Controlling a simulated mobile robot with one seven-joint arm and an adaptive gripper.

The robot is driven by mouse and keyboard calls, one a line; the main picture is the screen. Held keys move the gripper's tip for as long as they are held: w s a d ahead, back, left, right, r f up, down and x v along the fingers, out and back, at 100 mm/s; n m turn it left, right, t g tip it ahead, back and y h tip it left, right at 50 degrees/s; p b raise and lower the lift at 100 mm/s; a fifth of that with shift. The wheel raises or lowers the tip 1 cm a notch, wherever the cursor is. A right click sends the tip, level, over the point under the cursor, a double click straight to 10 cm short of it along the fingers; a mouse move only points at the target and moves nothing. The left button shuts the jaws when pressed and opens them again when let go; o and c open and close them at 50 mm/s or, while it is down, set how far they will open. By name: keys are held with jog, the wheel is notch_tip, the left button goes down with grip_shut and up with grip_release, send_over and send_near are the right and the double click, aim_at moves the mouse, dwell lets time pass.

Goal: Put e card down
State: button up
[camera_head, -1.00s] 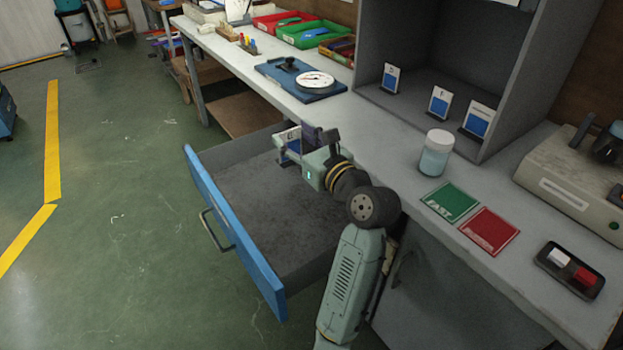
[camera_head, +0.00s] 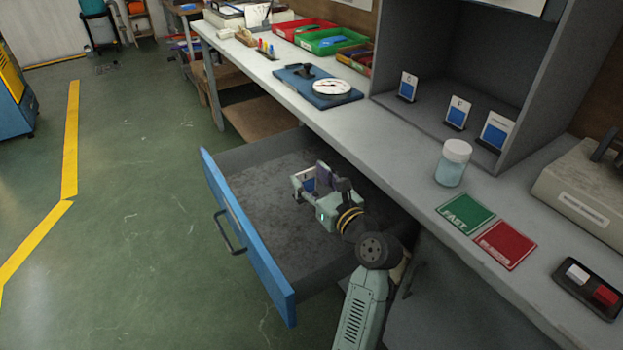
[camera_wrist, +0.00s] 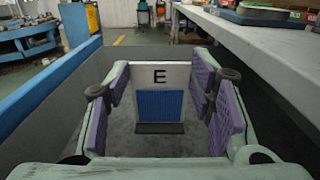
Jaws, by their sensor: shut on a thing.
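The E card (camera_wrist: 160,76) is a white card with a black letter E, a blue lower panel and a dark foot. It stands upright between the purple-padded fingers of my gripper (camera_wrist: 161,88), which are shut on it at its sides. In the head view my gripper (camera_head: 316,184) is low inside the open drawer (camera_head: 262,205), and the card (camera_head: 304,181) is partly hidden by the fingers. The card's foot is close to the grey drawer floor; I cannot tell whether it touches.
The drawer has a blue front (camera_head: 248,240) and bare floor around the card. Several similar cards, one an F card (camera_head: 457,112), stand in the grey cubby (camera_head: 420,118). A jar (camera_head: 453,164), green card (camera_head: 465,213) and red card (camera_head: 505,244) are on the bench.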

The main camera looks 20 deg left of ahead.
jog(key=shift+f, duration=0.6)
jog(key=o, duration=0.9)
jog(key=shift+o, duration=0.2)
jog(key=shift+r, duration=0.75)
jog(key=b+v, duration=0.1)
jog(key=v, duration=1.1)
jog(key=shift+f, duration=0.1)
